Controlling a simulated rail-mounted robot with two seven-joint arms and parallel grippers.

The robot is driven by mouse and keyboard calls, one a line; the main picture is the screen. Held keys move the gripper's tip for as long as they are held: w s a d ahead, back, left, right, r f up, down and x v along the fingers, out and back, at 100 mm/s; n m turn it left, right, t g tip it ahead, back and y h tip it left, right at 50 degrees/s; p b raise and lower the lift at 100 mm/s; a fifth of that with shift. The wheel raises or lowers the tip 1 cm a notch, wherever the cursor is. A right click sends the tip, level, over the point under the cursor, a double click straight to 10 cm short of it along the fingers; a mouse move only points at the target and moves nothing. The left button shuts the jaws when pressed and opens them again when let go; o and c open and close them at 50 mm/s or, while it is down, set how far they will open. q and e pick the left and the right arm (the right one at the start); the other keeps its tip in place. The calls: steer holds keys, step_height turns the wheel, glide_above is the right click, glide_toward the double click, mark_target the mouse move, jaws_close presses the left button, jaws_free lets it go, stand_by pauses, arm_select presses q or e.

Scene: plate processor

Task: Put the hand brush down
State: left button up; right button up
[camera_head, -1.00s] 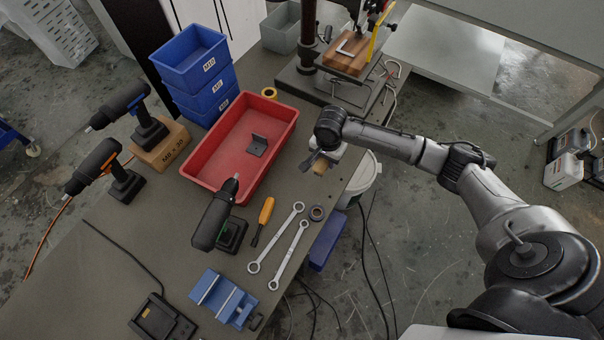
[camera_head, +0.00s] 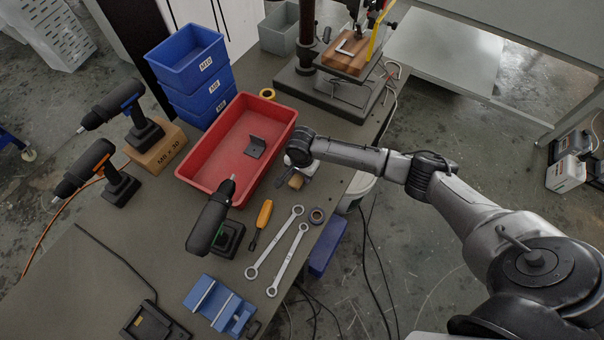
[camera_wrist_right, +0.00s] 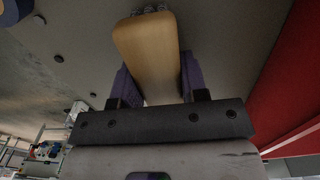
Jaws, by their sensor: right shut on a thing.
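The hand brush shows its pale wooden part (camera_wrist_right: 148,50) in the right wrist view, between the purple fingers of my right gripper (camera_wrist_right: 156,80). A small wooden end of the brush (camera_head: 296,182) also shows in the head view, below my right wrist, beside the right wall of the red bin. The gripper is shut on it. Bristle-like dark tufts show at the top of the wrist view. Whether the brush touches the bench (camera_head: 330,190) cannot be told. My left gripper is not in view.
The red bin (camera_head: 190,170) holds a dark bracket (camera_head: 255,147). Near the brush lie a tape roll (camera_head: 317,215), two wrenches (camera_head: 290,260) and an orange screwdriver (camera_head: 262,220). A black drill (camera_head: 210,220) stands left of them.

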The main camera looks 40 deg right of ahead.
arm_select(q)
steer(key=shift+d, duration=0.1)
arm_select(e)
steer(key=shift+f, duration=0.1)
steer(key=o, duration=0.4)
steer(key=shift+f, duration=0.1)
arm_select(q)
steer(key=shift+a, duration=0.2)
arm_select(e)
steer(key=o, duration=0.5)
